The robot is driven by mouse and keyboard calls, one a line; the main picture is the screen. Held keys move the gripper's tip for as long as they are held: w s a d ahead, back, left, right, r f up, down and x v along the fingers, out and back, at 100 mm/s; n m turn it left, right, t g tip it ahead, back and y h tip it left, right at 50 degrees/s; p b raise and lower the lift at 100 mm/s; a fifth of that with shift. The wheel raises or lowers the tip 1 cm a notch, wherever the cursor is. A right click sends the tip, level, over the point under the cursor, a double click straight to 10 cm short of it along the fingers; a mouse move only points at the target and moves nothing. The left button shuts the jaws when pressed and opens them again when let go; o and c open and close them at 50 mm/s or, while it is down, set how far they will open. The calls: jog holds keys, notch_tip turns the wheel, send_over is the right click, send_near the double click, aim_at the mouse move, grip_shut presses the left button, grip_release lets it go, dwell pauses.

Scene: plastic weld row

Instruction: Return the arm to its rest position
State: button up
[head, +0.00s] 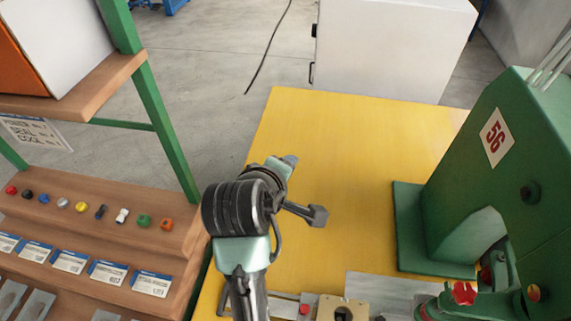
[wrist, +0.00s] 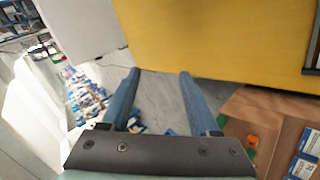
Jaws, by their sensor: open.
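My gripper (wrist: 158,77) shows in the wrist view with its two blue-grey fingers apart. Nothing is between them; grey floor and scattered small blue and white pieces show beyond. In the head view my arm rises from the bottom edge, left of the middle, and bends over the left part of a yellow surface (head: 350,150). The gripper fingers cannot be made out clearly there. The yellow surface also fills the upper right of the wrist view (wrist: 225,35).
A wooden shelf rack (head: 120,245) with small coloured parts and labels stands left of my arm. A green machine (head: 465,170) marked 56 stands at right. A white cabinet (head: 385,50) is behind. Metal fixtures (head: 345,305) lie at the bottom. The yellow surface's middle is clear.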

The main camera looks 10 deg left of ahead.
notch_tip(320, 180, up, 25)
jog(key=w+d+m+t+y, duration=0.1)
jog(key=w+d+m+t, duration=0.2)
jog(key=m+t, duration=0.4)
jog(key=s+d+r+m+t, duration=0.2)
jog(key=s+r+t, duration=0.3)
jog(key=r, duration=0.6)
jog(key=s+d+r+m+t, duration=0.2)
jog(key=s+r+m+t, duration=0.2)
jog(key=s+r, duration=0.5)
notch_tip(320, 180, up, 2)
jog(key=shift+r+t, duration=0.15)
jog(key=shift+t, duration=0.65)
jog(key=shift+s+d+r, duration=0.1)
jog(key=shift+s+r, duration=0.1)
jog(key=shift+r, duration=0.05)
jog(key=shift+c, duration=1)
jog(key=shift+s+f, duration=0.1)
jog(key=shift+s, duration=0.05)
